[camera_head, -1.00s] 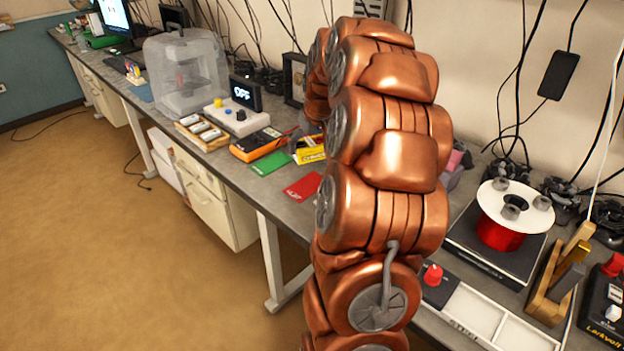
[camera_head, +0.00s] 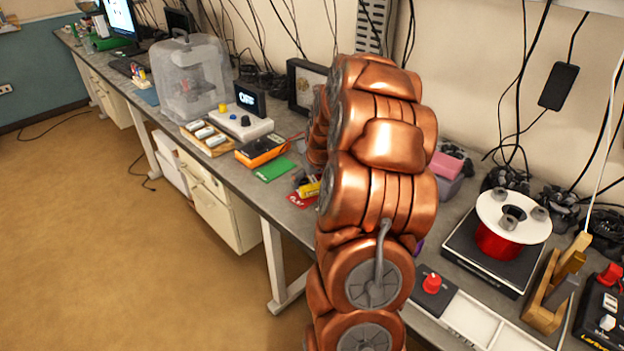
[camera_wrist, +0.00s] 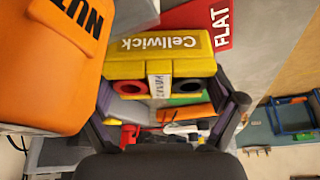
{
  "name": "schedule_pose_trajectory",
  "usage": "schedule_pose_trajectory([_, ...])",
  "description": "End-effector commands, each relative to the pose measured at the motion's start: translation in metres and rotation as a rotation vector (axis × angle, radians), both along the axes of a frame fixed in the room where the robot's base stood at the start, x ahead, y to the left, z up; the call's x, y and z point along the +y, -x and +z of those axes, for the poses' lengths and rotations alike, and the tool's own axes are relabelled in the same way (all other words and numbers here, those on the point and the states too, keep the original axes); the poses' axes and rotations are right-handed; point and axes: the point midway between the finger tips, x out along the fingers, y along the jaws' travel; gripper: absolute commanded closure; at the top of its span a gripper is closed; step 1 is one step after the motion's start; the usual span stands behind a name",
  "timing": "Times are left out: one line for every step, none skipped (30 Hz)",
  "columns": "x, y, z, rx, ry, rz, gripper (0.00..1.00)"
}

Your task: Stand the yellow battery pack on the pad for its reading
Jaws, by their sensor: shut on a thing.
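The yellow battery pack (camera_wrist: 150,68), lettered Cellwick with a red and a black round terminal, is between my gripper's (camera_wrist: 166,92) two fingers in the wrist view; my gripper is shut on it. In the head view only a yellow bit of the pack (camera_head: 309,189) shows at the left edge of my arm, by the red card (camera_head: 293,201); my arm hides the gripper. I cannot tell whether the pack touches the bench. A white console (camera_head: 238,124) with a yellow knob, a blue button and a dark screen reading OFF stands farther left. I cannot surely make out the pad.
An orange-and-black pack (camera_head: 262,151) sits before the console; it looms close at left in the wrist view (camera_wrist: 55,60). A green card (camera_head: 273,169) lies beside it. A wooden tray of white cells (camera_head: 207,138) is farther left. A red spool (camera_head: 497,242) stands at right.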

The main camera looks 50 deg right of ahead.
Motion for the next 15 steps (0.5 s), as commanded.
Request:
schedule_pose_trajectory([-0.0003,-0.0001,0.0003,-0.001,0.0,0.0,0.56])
schedule_pose_trajectory([-0.0003,-0.0001,-0.0001,-0.001,0.0,0.0,0.56])
schedule_pose_trajectory([-0.0002,0.0,-0.0014,-0.001,0.0,0.0,0.56])
schedule_pose_trajectory([-0.0002,-0.0001,-0.0024,-0.001,0.0,0.0,0.56])
schedule_pose_trajectory([-0.0001,0.0,-0.0033,-0.001,0.0,0.0,0.56])
schedule_pose_trajectory([-0.0001,0.0,-0.0044,0.0,0.0,0.0,0.56])
schedule_pose_trajectory([-0.0001,0.0,-0.0031,0.0,0.0,0.0,0.04])
schedule_pose_trajectory([-0.0001,0.0,-0.0029,0.0,0.0,0.0,0.01])
schedule_pose_trajectory([0.0,0.0001,-0.003,0.0,0.0,0.0,0.0])
schedule_pose_trajectory([0.0,0.0001,-0.0029,0.0,0.0,0.0,0.0])
schedule_pose_trajectory([0.0001,0.0002,-0.003,0.0,0.0,0.0,0.0])
schedule_pose_trajectory([0.0001,0.0002,-0.003,0.0,0.0,0.0,0.0])
schedule_pose_trajectory([0.0002,0.0001,-0.003,0.001,0.0,0.0,0.0])
schedule_pose_trajectory([0.0002,0.0001,-0.003,0.001,0.0,0.0,0.0])
schedule_pose_trajectory([0.0002,0.0001,-0.003,0.001,0.0,0.0,0.0])
